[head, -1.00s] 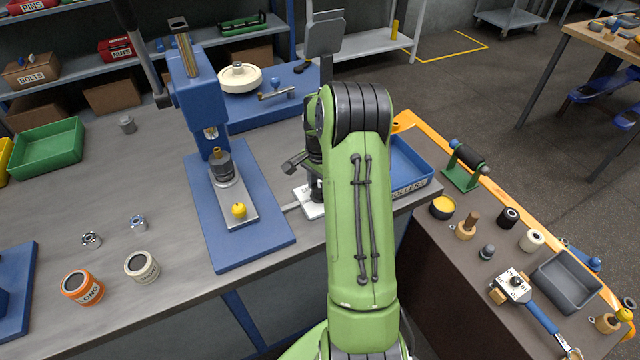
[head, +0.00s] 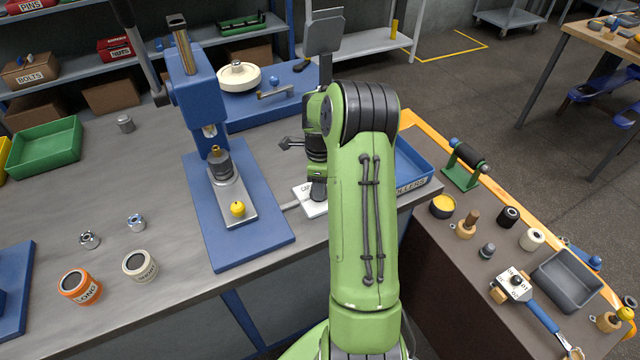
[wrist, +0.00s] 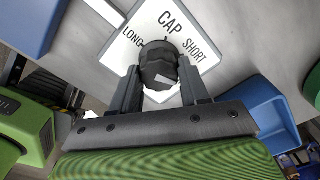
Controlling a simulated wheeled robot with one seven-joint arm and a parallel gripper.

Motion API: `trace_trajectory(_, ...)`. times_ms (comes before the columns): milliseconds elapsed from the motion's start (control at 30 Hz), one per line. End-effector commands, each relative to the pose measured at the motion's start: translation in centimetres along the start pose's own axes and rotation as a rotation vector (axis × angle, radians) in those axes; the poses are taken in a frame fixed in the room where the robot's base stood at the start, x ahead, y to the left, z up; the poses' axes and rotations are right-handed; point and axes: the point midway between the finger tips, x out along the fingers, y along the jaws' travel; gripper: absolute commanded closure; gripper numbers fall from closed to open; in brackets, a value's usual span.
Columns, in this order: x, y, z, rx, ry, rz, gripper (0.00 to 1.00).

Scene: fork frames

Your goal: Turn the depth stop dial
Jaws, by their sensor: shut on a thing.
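The depth stop dial is a black round knob (wrist: 158,64) on a white plate (wrist: 203,50) in the wrist view. The plate reads LONG at left, CAP at the top and SHORT at right. My gripper (wrist: 159,78) has one finger on each side of the knob and is shut on it. A small dark tip at the knob's upper edge lies below the word CAP. In the head view the plate (head: 309,209) lies on the bench right of the blue press (head: 194,105). My gripper (head: 318,188) points down over it, and my arm hides part of it.
A blue tray (head: 412,165) labelled ROLLERS stands close to the right of my arm. The press base (head: 262,235) lies to the left. Cups, bushings and a green bin (head: 48,147) are farther left. A side cart (head: 455,260) with loose parts stands at right.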

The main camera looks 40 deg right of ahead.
Motion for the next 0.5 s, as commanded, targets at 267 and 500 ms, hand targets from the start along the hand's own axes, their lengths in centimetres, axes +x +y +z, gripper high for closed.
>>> trace_trajectory(267,-0.07,-0.07,0.03,0.213,-0.002,-0.005,0.85)
trace_trajectory(500,-0.1,-0.06,0.03,0.333,-0.003,-0.005,0.85)
